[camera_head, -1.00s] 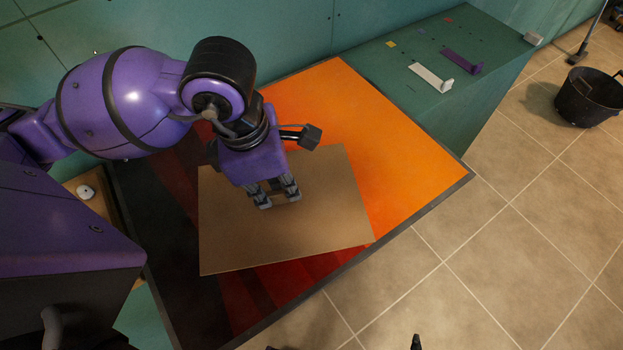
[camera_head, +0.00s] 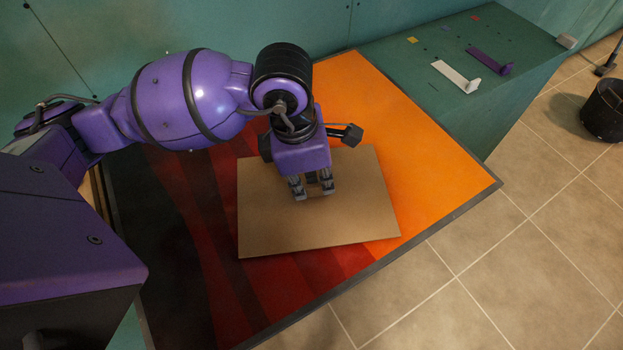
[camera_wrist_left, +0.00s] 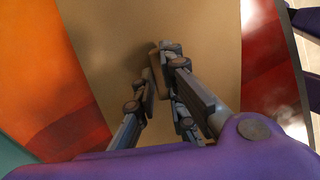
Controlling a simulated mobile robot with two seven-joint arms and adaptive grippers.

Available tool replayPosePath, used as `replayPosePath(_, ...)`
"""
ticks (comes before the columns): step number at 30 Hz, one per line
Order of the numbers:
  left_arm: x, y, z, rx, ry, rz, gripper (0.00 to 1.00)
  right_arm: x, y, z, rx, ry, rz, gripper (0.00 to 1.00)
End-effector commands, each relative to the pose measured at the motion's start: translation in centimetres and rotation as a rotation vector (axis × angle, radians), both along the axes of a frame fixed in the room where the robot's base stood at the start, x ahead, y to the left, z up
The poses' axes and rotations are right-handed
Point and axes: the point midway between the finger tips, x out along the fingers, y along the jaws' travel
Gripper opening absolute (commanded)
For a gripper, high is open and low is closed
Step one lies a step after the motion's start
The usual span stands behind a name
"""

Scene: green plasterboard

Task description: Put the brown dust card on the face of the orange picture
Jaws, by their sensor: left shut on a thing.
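The brown dust card (camera_head: 350,210) is a flat rectangular sheet over the middle of the orange picture (camera_head: 430,150). The picture's face is orange on the right, with red and dark bands to the left, inside a dark frame. My left gripper (camera_head: 313,189) is over the card's upper middle. In the left wrist view, its fingers (camera_wrist_left: 159,72) are shut on a small brown grip on the card (camera_wrist_left: 105,35). I cannot tell whether the card touches the picture. The card hides part of the red and orange area. My right gripper is out of view.
A green ledge (camera_head: 530,70) right of the picture bears a white bracket (camera_head: 455,77) and a purple bracket (camera_head: 490,62). A black bucket (camera_head: 604,110) stands on the tiled floor (camera_head: 480,270) at the far right. Green wall boards (camera_head: 140,30) stand behind.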

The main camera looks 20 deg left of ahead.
Motion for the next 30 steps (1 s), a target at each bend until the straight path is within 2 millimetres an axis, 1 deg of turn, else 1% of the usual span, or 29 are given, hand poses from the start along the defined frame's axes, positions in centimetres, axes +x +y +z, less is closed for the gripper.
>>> replayPosePath(1, -0.01, 0.0, -0.47, 0.0, 0.0, 0.0, 0.0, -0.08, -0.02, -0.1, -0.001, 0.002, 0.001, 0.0)
replayPosePath(3, -0.01, 0.02, -0.72, 0.001, -0.001, -0.001, 0.0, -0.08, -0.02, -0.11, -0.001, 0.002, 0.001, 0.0)
replayPosePath(10, 0.0, 0.02, -0.72, 0.0, -0.002, -0.001, 0.0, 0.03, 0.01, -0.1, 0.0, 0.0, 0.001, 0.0)
replayPosePath(13, -0.03, 0.03, -1.09, 0.001, -0.001, -0.001, 0.0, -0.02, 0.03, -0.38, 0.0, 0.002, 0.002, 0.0)
replayPosePath(14, -0.03, 0.02, -1.05, 0.001, -0.001, -0.001, 0.13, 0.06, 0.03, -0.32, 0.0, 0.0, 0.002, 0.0)
replayPosePath(15, -0.02, 0.03, -0.99, 0.001, -0.001, -0.001, 0.18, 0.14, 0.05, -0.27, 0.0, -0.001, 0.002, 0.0)
replayPosePath(18, -0.02, 0.03, -0.96, 0.001, -0.001, -0.001, 0.29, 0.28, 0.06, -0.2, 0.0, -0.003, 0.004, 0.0)
replayPosePath(26, -0.02, 0.04, -0.93, 0.001, -0.001, -0.001, 0.29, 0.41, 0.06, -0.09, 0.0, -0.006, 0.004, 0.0)
replayPosePath(30, 0.03, 0.09, -0.11, 0.0, -0.004, -0.001, 0.29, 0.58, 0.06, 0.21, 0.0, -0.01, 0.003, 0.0)
